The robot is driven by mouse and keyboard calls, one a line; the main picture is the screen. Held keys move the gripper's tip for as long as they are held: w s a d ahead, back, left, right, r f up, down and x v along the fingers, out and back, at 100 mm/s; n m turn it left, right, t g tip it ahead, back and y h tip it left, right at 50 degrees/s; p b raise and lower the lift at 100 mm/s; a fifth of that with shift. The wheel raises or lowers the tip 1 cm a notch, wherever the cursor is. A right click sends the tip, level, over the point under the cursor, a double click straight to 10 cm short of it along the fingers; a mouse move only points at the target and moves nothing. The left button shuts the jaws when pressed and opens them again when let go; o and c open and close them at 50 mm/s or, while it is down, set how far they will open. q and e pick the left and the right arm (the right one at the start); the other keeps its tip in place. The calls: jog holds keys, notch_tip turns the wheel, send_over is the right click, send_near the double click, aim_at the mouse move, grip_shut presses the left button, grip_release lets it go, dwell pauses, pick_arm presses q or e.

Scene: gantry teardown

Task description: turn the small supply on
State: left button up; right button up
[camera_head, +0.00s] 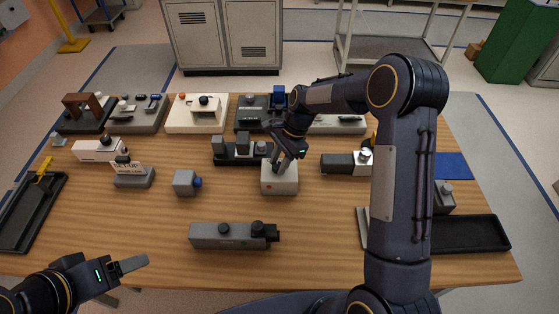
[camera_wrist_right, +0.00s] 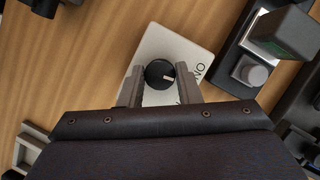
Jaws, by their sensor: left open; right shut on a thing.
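The small supply, a small white box (camera_head: 280,188) with a reddish mark on its front, stands mid-table. In the right wrist view the white box (camera_wrist_right: 165,45) has a black round knob (camera_wrist_right: 157,72) on top, with a white pointer mark and partly covered lettering. My right gripper (camera_head: 285,163) reaches down to the box top. In the wrist view its fingers (camera_wrist_right: 160,82) are on either side of the knob and shut on it. The fingers hide part of the knob in the head view. My left gripper (camera_head: 133,264) is open and empty at the table's front left.
A grey long unit with black knobs (camera_head: 225,233) lies in front of the box. Black trays (camera_head: 468,235) lie at both sides. Bare wood surrounds the box's front.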

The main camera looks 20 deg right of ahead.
jog(key=n+g, duration=0.1)
jog(key=n, duration=0.2)
jog(key=n+g+h, duration=0.1)
jog(key=n, duration=0.2)
jog(key=shift+w+a, duration=0.15)
jog(key=shift+w, duration=0.05)
jog(key=n+h, duration=0.1)
jog(key=n, duration=0.2)
jog(key=n+g+h, duration=0.1)
jog(key=n, duration=0.2)
jog(key=shift+a, duration=0.1)
dwell(0.3)
jog(key=o, duration=1)
jog(key=shift+c, duration=0.2)
jog(key=v, duration=0.7)
jog(key=shift+w+r+b, duration=0.25)
jog(key=shift+r+b, duration=0.05)
jog(key=shift+r, duration=0.1)
jog(key=shift+r, duration=0.1)
